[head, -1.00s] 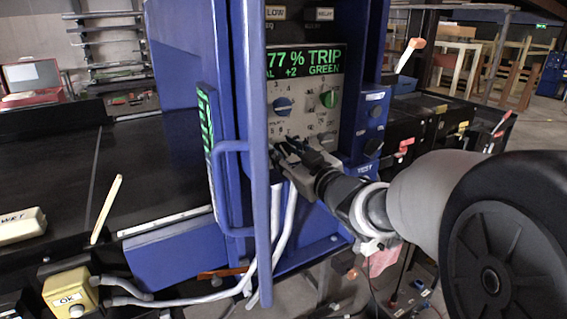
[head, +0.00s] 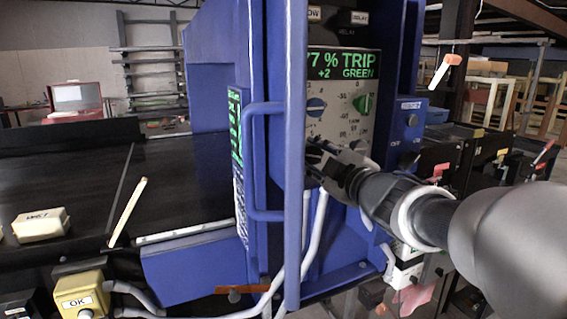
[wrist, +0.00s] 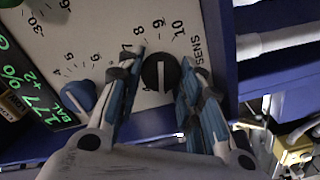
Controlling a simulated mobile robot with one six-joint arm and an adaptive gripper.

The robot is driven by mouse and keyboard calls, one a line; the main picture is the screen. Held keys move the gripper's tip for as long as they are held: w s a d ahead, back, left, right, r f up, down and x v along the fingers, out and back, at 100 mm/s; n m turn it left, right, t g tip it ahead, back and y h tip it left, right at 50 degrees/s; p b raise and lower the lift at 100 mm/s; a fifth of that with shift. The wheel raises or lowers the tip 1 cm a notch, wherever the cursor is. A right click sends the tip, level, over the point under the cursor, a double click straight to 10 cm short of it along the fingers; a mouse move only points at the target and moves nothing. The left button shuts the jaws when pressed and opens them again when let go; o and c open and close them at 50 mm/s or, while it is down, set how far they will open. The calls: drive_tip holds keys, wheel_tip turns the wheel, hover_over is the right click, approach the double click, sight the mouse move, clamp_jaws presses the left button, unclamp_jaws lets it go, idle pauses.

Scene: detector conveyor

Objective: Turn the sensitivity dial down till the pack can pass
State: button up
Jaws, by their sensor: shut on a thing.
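The sensitivity dial (wrist: 160,73) is a black round knob with a white line, beside the lettering SENS and a number scale up to 10 in the wrist view. My gripper (wrist: 163,85) has its blue-padded fingers on both sides of it, shut on it. In the head view my gripper (head: 318,158) is at the lower part of the panel (head: 338,126) and hides the dial. The display (head: 343,64) reads TRIP, +2 and GREEN; the wrist view's display (wrist: 48,90) shows 177 %. A cream block with lettering (head: 40,225) lies on the black conveyor (head: 75,190) at left.
A blue knob (head: 316,107) and a green knob (head: 362,104) sit above my gripper. A blue upright bar (head: 294,200) and a blue handle (head: 247,160) stand left of the panel. A yellow OK box (head: 80,294) is at lower left.

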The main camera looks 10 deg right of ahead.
drive_tip(key=shift+r, duration=0.1)
idle(0.4)
drive_tip(key=o, duration=1)
drive_tip(key=shift+o, duration=0.2)
drive_tip(key=v, duration=0.7)
drive_tip(key=shift+s, duration=0.25)
drive_tip(key=shift+d, duration=0.1)
